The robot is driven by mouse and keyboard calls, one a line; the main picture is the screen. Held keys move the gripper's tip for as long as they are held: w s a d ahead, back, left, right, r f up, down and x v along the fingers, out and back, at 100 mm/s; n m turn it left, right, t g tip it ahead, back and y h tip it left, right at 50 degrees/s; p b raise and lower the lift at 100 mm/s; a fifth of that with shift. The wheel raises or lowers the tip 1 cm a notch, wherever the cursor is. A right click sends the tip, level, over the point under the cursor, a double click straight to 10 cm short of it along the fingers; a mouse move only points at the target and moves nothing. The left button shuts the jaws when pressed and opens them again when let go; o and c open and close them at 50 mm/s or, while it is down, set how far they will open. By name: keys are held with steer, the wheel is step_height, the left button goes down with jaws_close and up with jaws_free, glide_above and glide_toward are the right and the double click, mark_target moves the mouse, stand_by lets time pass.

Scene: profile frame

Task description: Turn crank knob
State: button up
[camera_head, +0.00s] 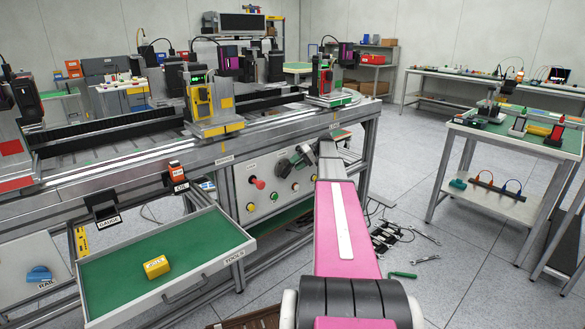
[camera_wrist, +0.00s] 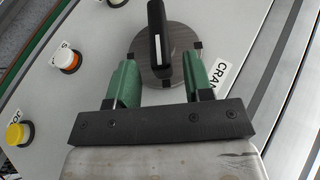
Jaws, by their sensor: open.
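The crank knob (camera_wrist: 157,35) is a black handle with a white line, set on a round grey disc (camera_wrist: 178,38) with dark marks at its rim. The handle points up and slightly left in the wrist view. A partly hidden label reading "CRAN" (camera_wrist: 217,76) is beside the disc. My gripper (camera_wrist: 160,76) is open, with one green finger at each side of the disc's lower part. The handle lies just beyond and between the fingertips, and no contact shows. In the head view my gripper (camera_head: 298,157) is at the panel, where it and the knob are small and hard to separate.
An open green-lined drawer (camera_head: 112,283) with a yellow block (camera_head: 157,267) juts out at left. Tools lie on the floor at right.

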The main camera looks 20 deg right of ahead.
steer(key=v, duration=0.7)
steer(key=shift+d+r, duration=0.3)
